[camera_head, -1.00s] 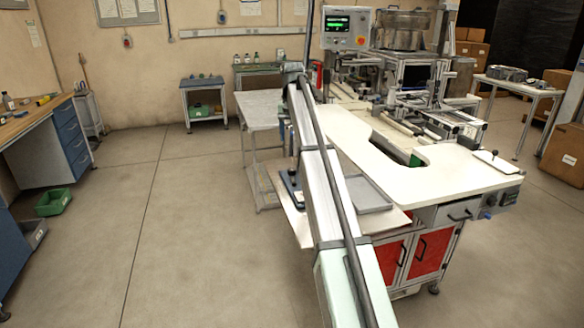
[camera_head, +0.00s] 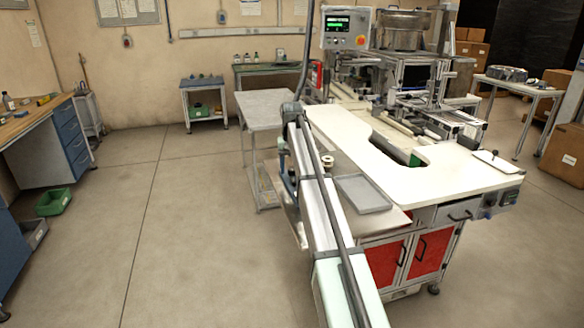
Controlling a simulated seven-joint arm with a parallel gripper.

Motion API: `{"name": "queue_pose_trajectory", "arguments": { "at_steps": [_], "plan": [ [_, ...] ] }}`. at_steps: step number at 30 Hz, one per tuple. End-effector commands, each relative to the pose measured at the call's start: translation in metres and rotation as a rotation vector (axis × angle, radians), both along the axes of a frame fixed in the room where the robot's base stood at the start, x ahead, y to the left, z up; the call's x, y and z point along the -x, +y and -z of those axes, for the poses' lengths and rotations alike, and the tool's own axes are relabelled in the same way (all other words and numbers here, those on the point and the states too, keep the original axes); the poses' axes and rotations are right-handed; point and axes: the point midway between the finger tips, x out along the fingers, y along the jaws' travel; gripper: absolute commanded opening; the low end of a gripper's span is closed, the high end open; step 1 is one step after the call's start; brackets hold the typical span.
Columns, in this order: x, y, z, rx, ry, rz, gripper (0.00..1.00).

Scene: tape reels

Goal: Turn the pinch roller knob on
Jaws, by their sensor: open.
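I cannot make out a pinch roller knob for sure. A small device with a blue-grey body (camera_head: 291,178) stands on the low shelf, mostly hidden behind my arm. A small round tan and dark part (camera_head: 327,160) shows just right of the arm and may belong to it. My long pale arm runs from the bottom of the view up to a dark joint near the white table's left end. My gripper is not visible; the arm covers the area where it may be.
A grey tray (camera_head: 364,194) lies on the low shelf (camera_head: 390,218) right of my arm. The white worktop (camera_head: 440,178) with a cut-out stands beside it, above red cabinet doors (camera_head: 428,254). A grey side table (camera_head: 262,108) is behind.

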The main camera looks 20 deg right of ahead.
Motion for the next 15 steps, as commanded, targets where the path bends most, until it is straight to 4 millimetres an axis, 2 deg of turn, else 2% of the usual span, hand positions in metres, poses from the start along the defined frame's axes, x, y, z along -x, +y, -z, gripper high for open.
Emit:
{"name": "queue_pose_trajectory", "arguments": {
  "at_steps": [7, 15],
  "plan": [
    [0.0, 0.0, 0.0006, 0.0, 0.0, 0.0, 0.59],
    [0.0, 0.0, 0.0004, 0.0, 0.0, 0.0, 0.34]
  ]
}}
